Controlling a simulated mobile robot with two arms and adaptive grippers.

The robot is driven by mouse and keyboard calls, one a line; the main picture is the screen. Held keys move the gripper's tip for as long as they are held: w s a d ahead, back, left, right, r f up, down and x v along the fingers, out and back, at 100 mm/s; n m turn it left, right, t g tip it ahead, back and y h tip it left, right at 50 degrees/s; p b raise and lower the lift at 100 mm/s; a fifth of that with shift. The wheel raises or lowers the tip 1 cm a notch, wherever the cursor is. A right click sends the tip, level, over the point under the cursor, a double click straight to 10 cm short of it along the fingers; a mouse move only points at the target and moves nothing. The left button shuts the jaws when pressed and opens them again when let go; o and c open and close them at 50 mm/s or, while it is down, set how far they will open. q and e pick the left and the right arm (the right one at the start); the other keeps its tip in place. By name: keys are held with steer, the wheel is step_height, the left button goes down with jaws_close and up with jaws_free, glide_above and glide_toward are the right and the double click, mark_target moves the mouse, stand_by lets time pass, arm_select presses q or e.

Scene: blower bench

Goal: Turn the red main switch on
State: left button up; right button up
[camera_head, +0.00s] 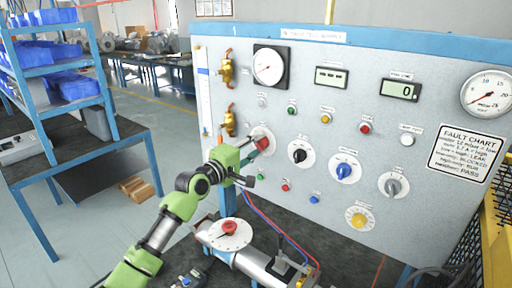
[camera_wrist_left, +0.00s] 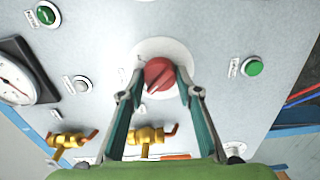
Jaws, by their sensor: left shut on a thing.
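The red main switch (camera_wrist_left: 160,77) is a round red knob on a white disc, on the grey panel. In the head view the red switch (camera_head: 262,143) sits at the panel's left side, left of the black knob. My left gripper (camera_wrist_left: 160,90) has its two fingers on either side of the red knob and is shut on it. In the head view my left gripper (camera_head: 250,156) reaches the knob from the lower left. The fingertips partly hide the knob's sides. My right gripper is not in view.
The panel also carries a black knob (camera_head: 299,152), a blue knob (camera_head: 344,171), a grey knob (camera_head: 393,186) and a yellow knob (camera_head: 358,218). Brass valves (camera_head: 228,70) are at its left edge. A blower with a red-knobbed disc (camera_head: 230,229) stands below. A blue shelf (camera_head: 75,65) is at the left.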

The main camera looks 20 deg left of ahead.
arm_select(q)
steer(key=m+b, duration=0.3)
steer(key=m, duration=0.2)
steer(key=shift+f, duration=0.15)
steer(key=m+b, duration=0.2)
steer(key=m, duration=0.4)
steer(key=shift+b, duration=0.4)
steer(key=m, duration=0.2)
steer(key=shift+m+b, duration=0.3)
steer(key=shift+m, duration=1.8)
steer(key=o, duration=1.1)
